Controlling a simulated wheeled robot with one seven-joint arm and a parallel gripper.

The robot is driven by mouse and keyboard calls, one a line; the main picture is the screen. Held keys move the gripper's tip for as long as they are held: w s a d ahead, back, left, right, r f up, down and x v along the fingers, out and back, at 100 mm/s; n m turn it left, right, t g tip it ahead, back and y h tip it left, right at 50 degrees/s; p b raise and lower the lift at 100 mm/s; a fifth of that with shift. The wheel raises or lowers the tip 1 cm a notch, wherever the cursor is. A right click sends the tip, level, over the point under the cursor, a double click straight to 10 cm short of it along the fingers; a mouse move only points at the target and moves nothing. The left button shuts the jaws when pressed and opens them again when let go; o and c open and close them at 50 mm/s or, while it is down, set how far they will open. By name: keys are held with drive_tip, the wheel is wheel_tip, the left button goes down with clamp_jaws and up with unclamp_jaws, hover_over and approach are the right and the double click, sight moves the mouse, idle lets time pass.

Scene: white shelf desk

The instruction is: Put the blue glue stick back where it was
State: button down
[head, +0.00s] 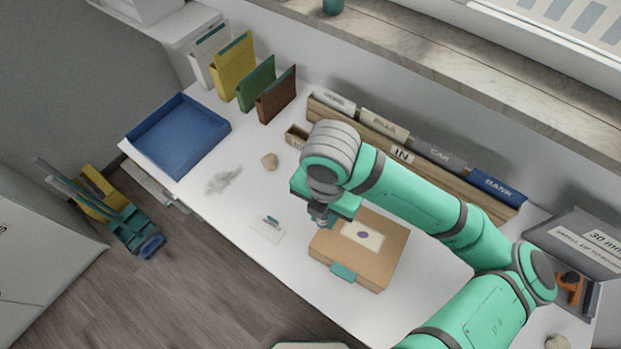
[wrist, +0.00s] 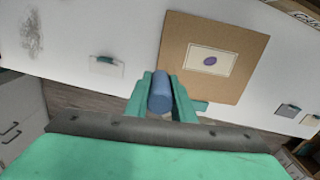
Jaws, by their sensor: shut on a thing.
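The blue glue stick (wrist: 160,93) is a short blue cylinder between the green fingers of my gripper (wrist: 161,100) in the wrist view. My gripper is shut on it. In the head view my gripper (head: 321,216) is over the desk, at the left edge of a brown cardboard box (head: 391,262), and the glue stick cannot be made out there. A small white card (head: 266,236) with a dark teal mark lies on the desk left of the gripper. It also shows in the wrist view (wrist: 106,70).
The box carries a pale label (head: 377,233) with a purple spot, and a teal piece (head: 343,272) at its front. A blue tray (head: 218,131), upright folders and a wooden file rack (head: 460,190) stand behind. A beige lump (head: 269,161) and grey smudge (head: 223,180) are left. The front-left desk is mostly clear.

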drive_tip(key=w+a+f, duration=0.1)
drive_tip(key=w+f, duration=0.1)
drive_tip(key=w, duration=0.2)
drive_tip(key=w+f, duration=0.3)
drive_tip(key=w, duration=0.1)
drive_tip(key=w+a+f, duration=0.1)
drive_tip(key=w+f, duration=0.2)
drive_tip(key=w, duration=0.1)
drive_tip(key=shift+w+a+f, duration=0.15)
drive_tip(key=shift+a+f, duration=0.05)
drive_tip(key=shift+a, duration=0.1)
drive_tip(key=shift+w+a+f, duration=0.1)
drive_tip(key=shift+w+f, duration=0.4)
drive_tip(key=shift+f, duration=0.1)
drive_tip(key=shift+w+f, duration=0.1)
drive_tip(key=shift+f, duration=1.55)
drive_tip(key=shift+f, duration=0.15)
drive_tip(key=c, duration=1.5)
unclamp_jaws()
